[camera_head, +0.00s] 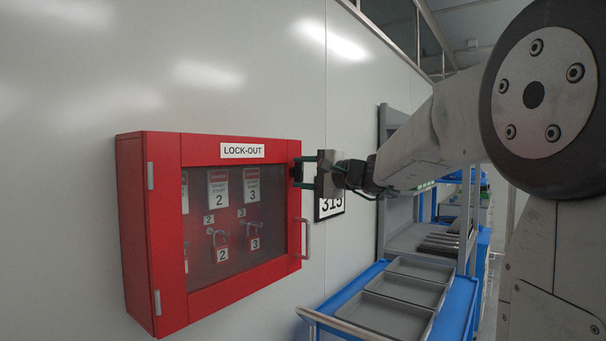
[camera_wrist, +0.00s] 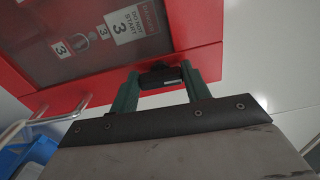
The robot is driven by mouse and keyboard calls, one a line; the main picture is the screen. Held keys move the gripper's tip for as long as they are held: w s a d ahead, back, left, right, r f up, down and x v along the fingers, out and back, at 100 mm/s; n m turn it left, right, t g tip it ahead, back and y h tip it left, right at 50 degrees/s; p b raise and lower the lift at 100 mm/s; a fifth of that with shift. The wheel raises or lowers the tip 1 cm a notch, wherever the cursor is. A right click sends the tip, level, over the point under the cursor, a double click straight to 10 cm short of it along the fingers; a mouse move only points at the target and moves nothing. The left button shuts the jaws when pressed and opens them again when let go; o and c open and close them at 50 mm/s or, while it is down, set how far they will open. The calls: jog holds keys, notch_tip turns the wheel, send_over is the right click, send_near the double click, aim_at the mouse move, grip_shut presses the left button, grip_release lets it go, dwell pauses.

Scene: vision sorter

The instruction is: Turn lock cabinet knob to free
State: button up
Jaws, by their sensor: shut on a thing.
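The red lock-out cabinet (camera_head: 165,230) hangs on the white wall, its glazed door closed, with red padlocks and numbered tags behind the pane. The black knob (camera_head: 296,172) sits on the door frame's right side, near the top. My gripper (camera_head: 303,171) reaches it from the right and is shut on it. In the wrist view the knob (camera_wrist: 161,75) lies between the two green fingers of my gripper (camera_wrist: 164,80), in front of the red frame (camera_wrist: 205,62). The fingers partly hide the knob, and its turn position is hard to tell.
A metal door handle (camera_head: 306,240) is below the knob, and it also shows in the wrist view (camera_wrist: 45,118). A blue cart (camera_head: 345,290) with grey trays (camera_head: 405,290) stands below right. A sign reading 315 (camera_head: 331,206) is on the wall behind my gripper.

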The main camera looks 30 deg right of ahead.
jog(key=o, duration=1)
jog(key=shift+s, duration=0.1)
jog(key=v, duration=0.7)
jog(key=shift+s, duration=0.3)
jog(key=shift+d, duration=0.1)
